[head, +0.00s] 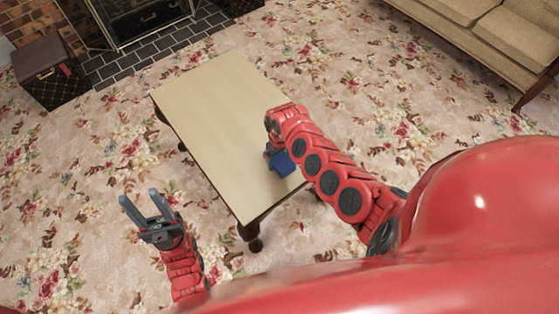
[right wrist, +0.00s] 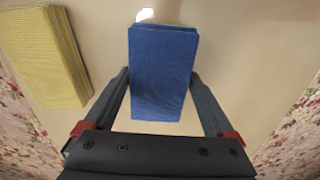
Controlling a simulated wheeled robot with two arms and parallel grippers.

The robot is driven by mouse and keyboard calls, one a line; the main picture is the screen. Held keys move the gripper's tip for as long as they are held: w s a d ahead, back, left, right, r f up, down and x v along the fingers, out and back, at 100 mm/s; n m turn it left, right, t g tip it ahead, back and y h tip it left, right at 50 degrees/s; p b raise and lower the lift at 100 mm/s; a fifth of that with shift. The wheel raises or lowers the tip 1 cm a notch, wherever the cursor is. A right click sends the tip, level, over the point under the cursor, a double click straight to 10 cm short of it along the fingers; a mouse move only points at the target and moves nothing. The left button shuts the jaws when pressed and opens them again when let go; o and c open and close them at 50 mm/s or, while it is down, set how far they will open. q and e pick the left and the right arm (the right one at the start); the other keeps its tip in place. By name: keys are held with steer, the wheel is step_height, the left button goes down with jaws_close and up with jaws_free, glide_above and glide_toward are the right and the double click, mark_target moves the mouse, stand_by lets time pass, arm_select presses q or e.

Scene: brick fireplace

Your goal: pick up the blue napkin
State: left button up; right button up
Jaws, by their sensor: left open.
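The blue napkin (head: 284,163) shows next to the end of my right arm, over the near right part of the table (head: 205,95). In the right wrist view the folded blue napkin (right wrist: 162,75) lies between the fingers of my right gripper (right wrist: 160,77). One finger is close along each long side. Whether they press on it, or whether it is clear of the table, I cannot tell. In the head view my right arm mostly hides that gripper. My left gripper (head: 147,208) is open and empty, over the carpet left of the table.
A folded yellow cloth (right wrist: 45,57) lies on the table left of the blue napkin in the right wrist view. The table's far left half is bare. A sofa (head: 485,30) stands top right, a box (head: 48,75) top left by the hearth (head: 150,50).

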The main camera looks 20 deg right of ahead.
steer(key=c, duration=0.9)
steer(key=shift+r, duration=0.1)
